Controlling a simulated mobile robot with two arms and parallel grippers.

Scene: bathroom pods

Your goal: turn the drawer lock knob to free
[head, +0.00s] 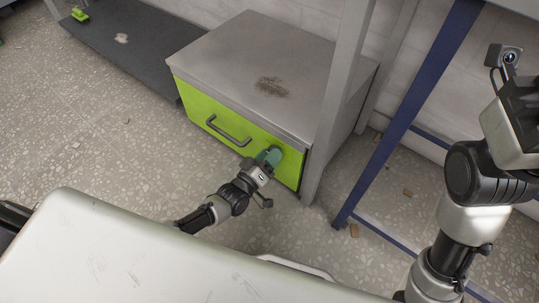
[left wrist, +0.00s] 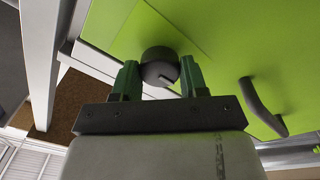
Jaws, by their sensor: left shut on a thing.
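The drawer front (head: 225,117) is bright green and sits in a grey cabinet; the drawer looks closed. In the left wrist view, the lock knob (left wrist: 160,66) is round and dark, with a slot-like mark on its face. My left gripper (head: 268,157) is at the right part of the drawer front. Its green fingers (left wrist: 160,80) stand on either side of the knob, shut on it. In the head view the gripper hides the knob. My right arm shows at the right edge of the head view, but its fingertips are out of frame.
A dark bar handle (head: 229,131) is left of the knob and also shows in the left wrist view (left wrist: 262,106). A grey post (head: 338,95) stands right of the cabinet, with a blue leg (head: 410,110) beyond. Small brown scraps lie on the speckled floor.

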